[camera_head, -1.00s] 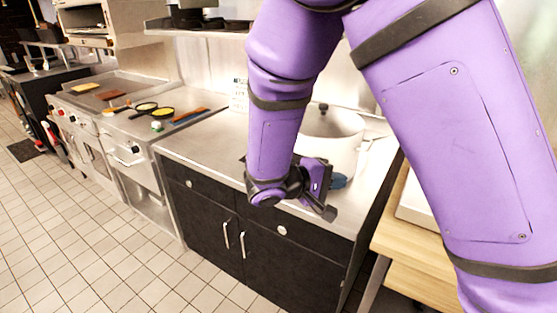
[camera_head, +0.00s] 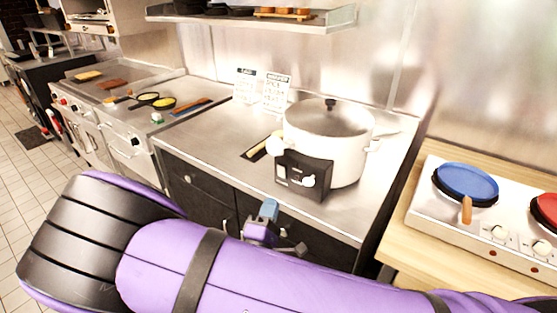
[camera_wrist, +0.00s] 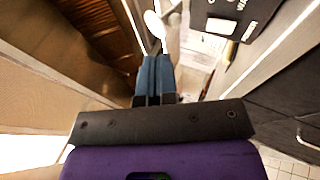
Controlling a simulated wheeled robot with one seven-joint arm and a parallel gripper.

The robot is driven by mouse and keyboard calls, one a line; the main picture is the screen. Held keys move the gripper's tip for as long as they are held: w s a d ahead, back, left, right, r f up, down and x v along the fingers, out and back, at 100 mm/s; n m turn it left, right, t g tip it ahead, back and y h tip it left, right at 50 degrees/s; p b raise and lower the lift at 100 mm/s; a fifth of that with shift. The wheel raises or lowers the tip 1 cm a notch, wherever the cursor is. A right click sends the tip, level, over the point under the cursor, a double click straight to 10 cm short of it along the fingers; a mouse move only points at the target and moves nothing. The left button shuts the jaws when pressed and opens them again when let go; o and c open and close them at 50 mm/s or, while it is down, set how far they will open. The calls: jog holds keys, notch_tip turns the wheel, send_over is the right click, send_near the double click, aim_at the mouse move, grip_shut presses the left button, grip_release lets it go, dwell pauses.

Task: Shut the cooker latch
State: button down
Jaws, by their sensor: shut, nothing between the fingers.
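The cooker (camera_head: 340,145) is a white pot with a glass lid lying on top and a black control box (camera_head: 303,175) on its front. A white knob-like part (camera_head: 309,181) sticks out of the box; I cannot tell for sure whether it is the latch. My gripper (camera_head: 268,209) has its blue fingers together, empty, in front of and below the box, near the counter's front edge. The blue fingers (camera_wrist: 154,75) also show in the wrist view, pointing toward a white rounded part (camera_wrist: 155,25). A black panel (camera_wrist: 235,12) with a pale label is at the upper right there.
The cooker stands on a steel counter (camera_head: 205,135) over black cabinets. Two white cards (camera_head: 262,90) stand behind it. To the right, a stove (camera_head: 440,212) carries a blue pan (camera_head: 466,183) and a red pan (camera_head: 547,208). A shelf (camera_head: 250,24) hangs above.

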aim_at(275, 155)
jog(key=n+y, duration=0.1)
jog(key=a+f+t+y, duration=0.1)
jog(key=shift+a+f+n+y, duration=0.25)
jog(key=shift+n+y, duration=0.05)
jog(key=shift+n, duration=0.1)
jog(key=x, duration=1.4)
jog(key=shift+r, duration=0.1)
